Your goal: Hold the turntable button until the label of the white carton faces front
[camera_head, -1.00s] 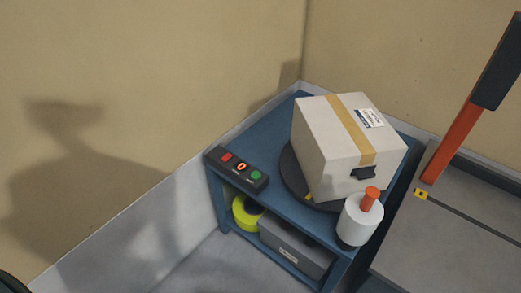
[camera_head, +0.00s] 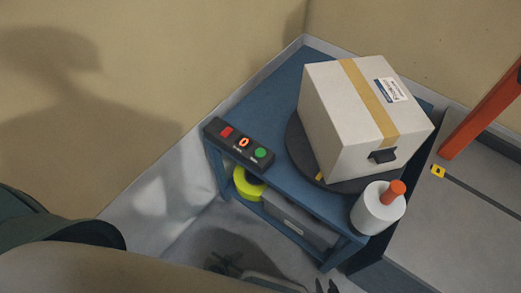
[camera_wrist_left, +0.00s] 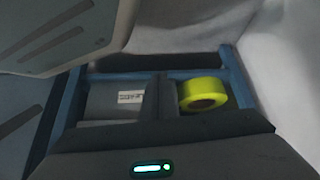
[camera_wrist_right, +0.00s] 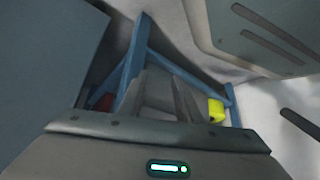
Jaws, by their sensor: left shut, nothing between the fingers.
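The white carton (camera_head: 335,115) sits on the dark round turntable (camera_head: 298,150) on a blue bench. Tan tape crosses its top, and a white and blue label (camera_head: 391,90) lies on the top right. A black piece (camera_head: 382,156) is on its near face. The button box (camera_head: 240,143) at the bench's left edge has a red button, a lit red middle and a green button (camera_head: 261,153). My left gripper (camera_head: 226,264) is shut and empty, low in front of the bench, apart from the buttons. My right gripper (camera_head: 326,287) is open at the bottom edge, mostly cut off.
A yellow tape roll (camera_head: 246,184) and a grey box (camera_head: 297,221) are on the shelf below. A grey conveyor-like surface (camera_head: 475,220) with an orange post (camera_head: 480,113) is at right.

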